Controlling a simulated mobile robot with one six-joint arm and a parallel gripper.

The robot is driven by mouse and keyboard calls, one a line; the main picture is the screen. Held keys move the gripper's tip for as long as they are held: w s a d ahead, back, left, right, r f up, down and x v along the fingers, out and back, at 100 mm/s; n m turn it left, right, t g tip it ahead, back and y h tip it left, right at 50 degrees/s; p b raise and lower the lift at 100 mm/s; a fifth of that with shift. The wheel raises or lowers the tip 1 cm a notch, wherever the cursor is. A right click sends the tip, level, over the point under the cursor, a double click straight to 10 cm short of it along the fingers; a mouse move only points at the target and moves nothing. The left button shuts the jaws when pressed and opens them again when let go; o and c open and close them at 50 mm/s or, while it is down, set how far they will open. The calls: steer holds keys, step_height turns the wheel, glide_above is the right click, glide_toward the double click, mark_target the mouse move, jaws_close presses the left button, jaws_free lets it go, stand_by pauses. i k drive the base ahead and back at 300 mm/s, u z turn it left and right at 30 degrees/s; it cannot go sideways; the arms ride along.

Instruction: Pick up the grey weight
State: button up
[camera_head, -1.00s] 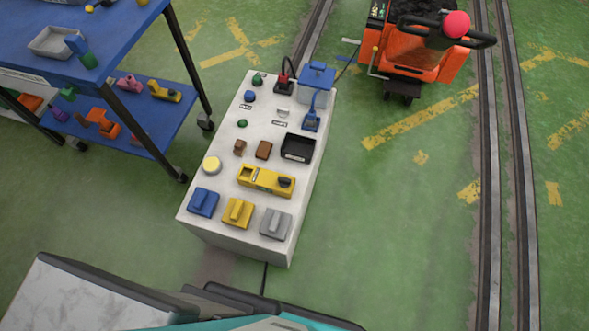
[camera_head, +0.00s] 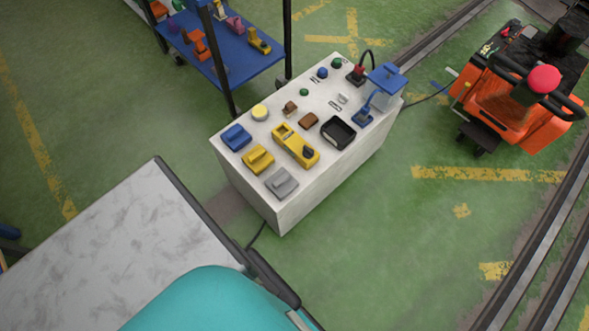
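The grey weight (camera_head: 281,183) is a flat block with a raised grip on top. It sits at the near corner of the white bench top (camera_head: 258,196), in a row with a yellow weight (camera_head: 258,159) and a blue weight (camera_head: 236,137) to its left. Nothing covers it. My gripper is not in view, so its state and its distance from the weight do not show.
On the bench behind the weights are a yellow tool (camera_head: 297,146), a black tray (camera_head: 338,132) and a blue stand (camera_head: 385,82). A blue shelf cart (camera_head: 230,62) stands behind. An orange vehicle (camera_head: 505,100) is at right. Open green floor lies right of the bench.

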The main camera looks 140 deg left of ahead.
mark_target(281, 183)
steer(key=z, duration=0.15)
steer(key=i, duration=0.25)
steer(key=u, duration=0.25)
steer(key=k, duration=0.15)
steer(key=z, duration=2.9)
steer(key=k, duration=0.2)
steer(key=z, duration=1.45)
